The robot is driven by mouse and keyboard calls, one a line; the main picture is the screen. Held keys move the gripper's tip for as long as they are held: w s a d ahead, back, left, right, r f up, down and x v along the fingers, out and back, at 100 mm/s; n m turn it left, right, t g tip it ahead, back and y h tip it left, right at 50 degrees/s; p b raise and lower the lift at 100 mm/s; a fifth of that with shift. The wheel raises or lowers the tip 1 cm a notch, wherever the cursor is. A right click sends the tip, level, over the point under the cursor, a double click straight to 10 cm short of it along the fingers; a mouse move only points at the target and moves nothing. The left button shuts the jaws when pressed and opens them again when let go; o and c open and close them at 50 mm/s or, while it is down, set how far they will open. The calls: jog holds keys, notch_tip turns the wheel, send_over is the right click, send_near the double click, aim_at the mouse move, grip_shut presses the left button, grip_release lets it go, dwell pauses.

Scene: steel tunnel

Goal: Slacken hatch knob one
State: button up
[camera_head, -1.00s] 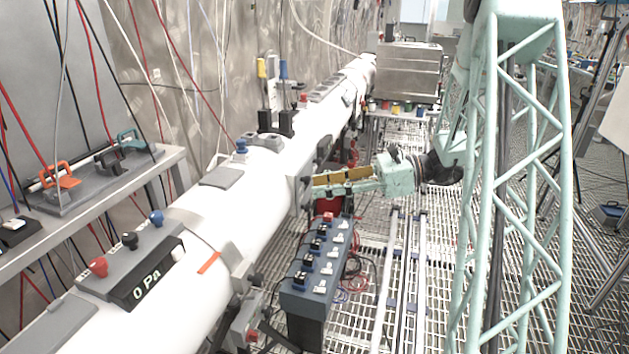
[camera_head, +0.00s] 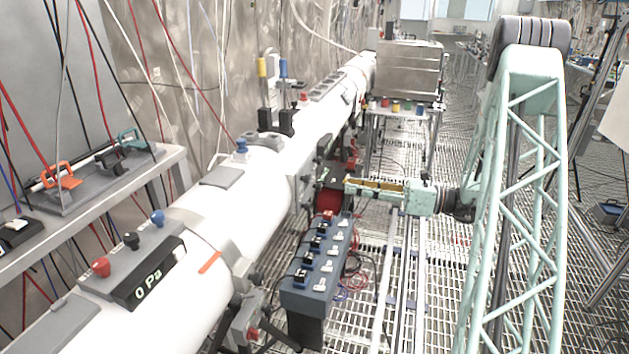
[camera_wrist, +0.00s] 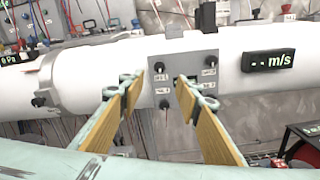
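In the wrist view, a grey hatch plate (camera_wrist: 184,66) sits on the side of the white pipe (camera_wrist: 110,62). Dark knobs stand at its corners, among them an upper left knob (camera_wrist: 159,67), an upper right knob (camera_wrist: 209,62) and a lower left knob (camera_wrist: 164,104). Small labels beside them are too blurred to read, so I cannot tell which is knob one. My gripper (camera_wrist: 163,88) is open and empty, its fingers apart in front of the plate. The right finger hides the plate's lower right part. In the head view, my gripper (camera_head: 348,186) points left at the pipe, clear of it.
A metal box (camera_head: 408,68) stands farther back. An m/s display (camera_wrist: 268,60) is right of the hatch.

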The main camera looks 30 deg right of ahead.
aim_at(310, 179)
jog(key=shift+w+a, duration=0.1)
jog(key=shift+b+x, duration=1)
jog(key=shift+x, duration=5.75)
jog(key=shift+c, duration=0.4)
jog(key=c, duration=0.8)
